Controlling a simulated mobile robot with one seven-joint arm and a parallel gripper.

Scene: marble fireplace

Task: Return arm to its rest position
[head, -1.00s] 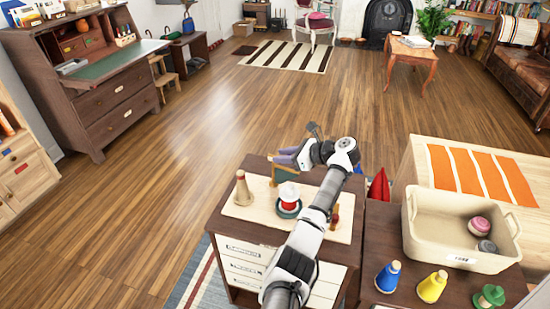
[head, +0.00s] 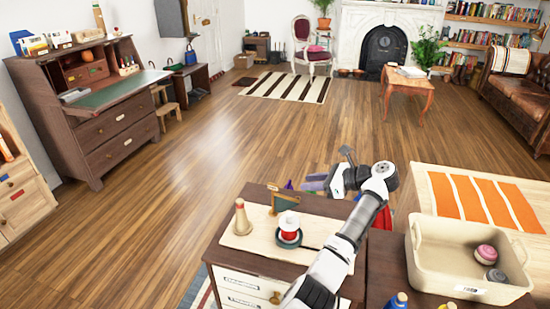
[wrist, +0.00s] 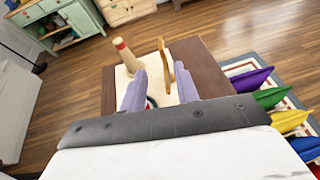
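My arm reaches up from the bottom of the head view, over the right part of a dark wooden cabinet (head: 265,262). My gripper (head: 314,183) is beyond the cabinet's far edge, above the floor, with pale purple fingers. In the wrist view my gripper (wrist: 160,85) has its two fingers apart, with nothing held between them. The fingers partly hide the cabinet top and a dark ring-shaped thing behind them.
On the cabinet stand a wooden cone (head: 242,218), a red-and-white piece (head: 289,222) and a small green board (head: 284,201). Open floor (head: 220,130) lies beyond.

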